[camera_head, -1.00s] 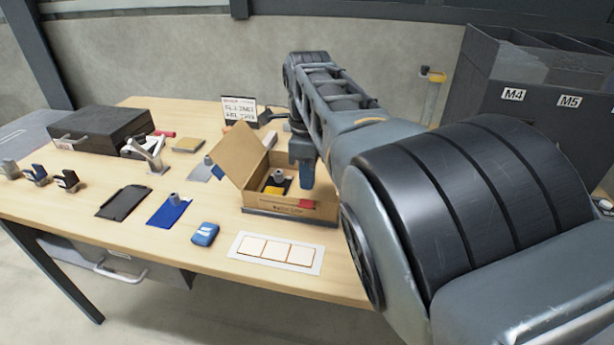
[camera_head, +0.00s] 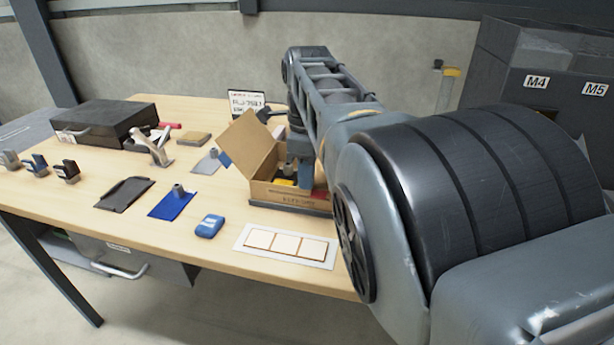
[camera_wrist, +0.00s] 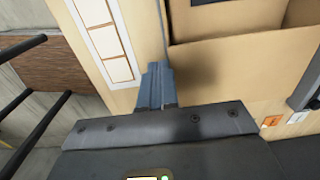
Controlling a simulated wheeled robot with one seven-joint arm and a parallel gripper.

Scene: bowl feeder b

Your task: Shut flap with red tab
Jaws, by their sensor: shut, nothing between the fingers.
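The open cardboard box (camera_head: 285,197) stands near the right of the table, with one flap (camera_head: 254,145) raised and leaning out to the left. A small red tab (camera_head: 320,194) shows at the box's front right, partly hidden behind my arm. My gripper (camera_head: 304,181) is shut and empty, pointing down at the box opening, just left of the red tab. In the wrist view my shut fingers (camera_wrist: 155,78) are beside a cardboard panel (camera_wrist: 235,75); I cannot tell whether they touch it. The red tab is not visible there.
A white card with square panels (camera_head: 287,245) lies in front of the box, and a blue block (camera_head: 209,226) is left of it. A blue plate (camera_head: 172,204), a black tray (camera_head: 124,194) and a black case (camera_head: 105,124) are further left. My arm hides the table's right side.

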